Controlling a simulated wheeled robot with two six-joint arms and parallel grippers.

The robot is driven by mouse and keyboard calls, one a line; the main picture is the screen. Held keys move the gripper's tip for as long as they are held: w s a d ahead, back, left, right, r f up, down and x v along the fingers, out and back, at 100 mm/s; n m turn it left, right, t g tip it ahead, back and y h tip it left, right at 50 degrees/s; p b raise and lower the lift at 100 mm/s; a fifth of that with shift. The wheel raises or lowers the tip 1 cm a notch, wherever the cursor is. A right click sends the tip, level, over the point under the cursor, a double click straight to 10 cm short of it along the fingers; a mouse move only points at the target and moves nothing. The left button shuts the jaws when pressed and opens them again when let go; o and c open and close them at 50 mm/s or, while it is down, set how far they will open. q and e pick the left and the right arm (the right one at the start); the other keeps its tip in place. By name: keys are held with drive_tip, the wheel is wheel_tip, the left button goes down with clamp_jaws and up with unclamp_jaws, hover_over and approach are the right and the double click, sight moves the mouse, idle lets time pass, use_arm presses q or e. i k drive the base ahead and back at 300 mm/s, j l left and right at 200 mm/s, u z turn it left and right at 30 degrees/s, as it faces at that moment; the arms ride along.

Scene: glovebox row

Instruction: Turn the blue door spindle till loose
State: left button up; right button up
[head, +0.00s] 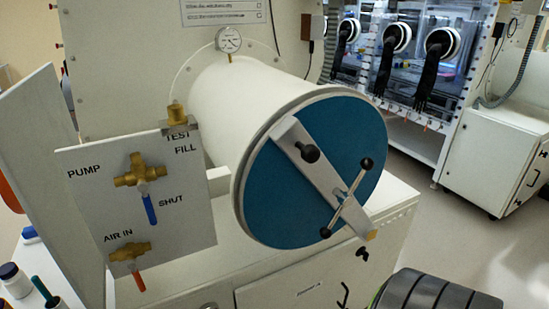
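The round blue door (275,200) closes the front end of a white horizontal cylinder (235,95). A pale clamp bar (325,180) lies slantwise across the door, from upper left to lower right. The spindle (348,199) sits on the lower part of the bar. Its thin metal cross handle has black ball ends, one up at the right and one down at the left. A separate black knob (308,152) stands on the upper part of the bar. The door looks seated against the cylinder's rim. Neither of my grippers is in view.
A white valve panel (185,220) stands left of the door, with brass valves, a blue lever (150,209) and a red lever. A gauge (229,40) is above the cylinder. Bottles (14,280) stand at lower left. A dark ribbed shape (440,292), unidentified, is at lower right.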

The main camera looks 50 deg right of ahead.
sight(345, 199)
drive_tip(key=z, duration=2.1)
